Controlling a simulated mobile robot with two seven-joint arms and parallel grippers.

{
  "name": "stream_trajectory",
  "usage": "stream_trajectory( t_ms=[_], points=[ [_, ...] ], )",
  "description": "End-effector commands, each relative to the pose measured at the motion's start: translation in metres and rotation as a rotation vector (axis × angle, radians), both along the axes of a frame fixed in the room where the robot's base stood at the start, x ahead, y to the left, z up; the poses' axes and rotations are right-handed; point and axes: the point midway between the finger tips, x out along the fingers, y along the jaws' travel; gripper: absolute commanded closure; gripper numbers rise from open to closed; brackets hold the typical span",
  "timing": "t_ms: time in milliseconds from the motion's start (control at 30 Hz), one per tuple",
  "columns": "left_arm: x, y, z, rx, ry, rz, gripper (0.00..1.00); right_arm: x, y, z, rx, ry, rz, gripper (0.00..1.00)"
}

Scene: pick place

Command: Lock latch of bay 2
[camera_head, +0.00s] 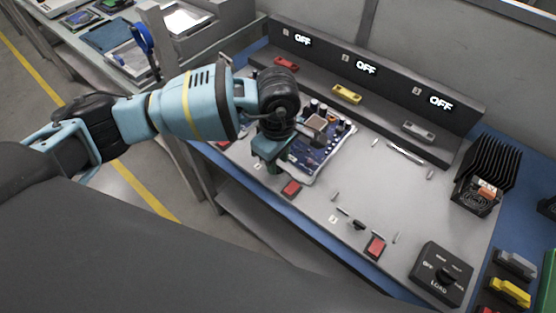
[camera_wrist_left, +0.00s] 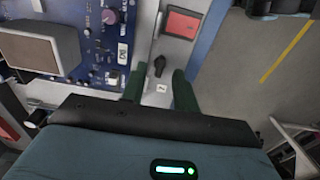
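The latch of bay 2 shows in the left wrist view as a small black knob (camera_wrist_left: 159,66), with a white label "2" (camera_wrist_left: 162,88) beside it. My left gripper (camera_wrist_left: 159,88) is open, with its two green fingers on either side of the label and the knob just beyond their tips. In the head view, my left gripper (camera_head: 273,167) hangs over the near left edge of the blue circuit board (camera_head: 328,150) and hides the latch. Whether the fingers touch the latch cannot be told. My right gripper is not in view.
A red button (camera_head: 291,188) lies close by the gripper. To the right, bay 3 holds no board and has a black latch (camera_head: 358,225) and a red button (camera_head: 376,246). Three displays (camera_head: 366,68) read OFF. A LOAD dial box (camera_head: 441,273) and black heat sink (camera_head: 488,170) stand right.

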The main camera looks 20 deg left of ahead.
Motion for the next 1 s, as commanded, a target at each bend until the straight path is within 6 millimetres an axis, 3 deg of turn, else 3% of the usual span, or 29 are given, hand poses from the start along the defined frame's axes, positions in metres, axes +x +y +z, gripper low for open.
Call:
stream_trajectory(
  t_ms=[133, 433, 667, 1000],
  points=[
    [-0.0003, -0.0004, -0.0105, -0.001, 0.0, -0.001, 0.7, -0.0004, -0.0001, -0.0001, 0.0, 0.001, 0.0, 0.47],
    [-0.0002, -0.0005, -0.0128, -0.001, -0.001, -0.001, 0.7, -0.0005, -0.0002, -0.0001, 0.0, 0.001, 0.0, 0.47],
    [-0.0002, -0.0005, -0.0127, -0.001, -0.001, -0.001, 0.99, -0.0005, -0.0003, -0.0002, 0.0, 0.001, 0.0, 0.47],
    [-0.0001, -0.0004, -0.0129, -0.001, -0.001, -0.016, 1.0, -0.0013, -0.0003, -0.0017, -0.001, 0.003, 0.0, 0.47]
  ],
)
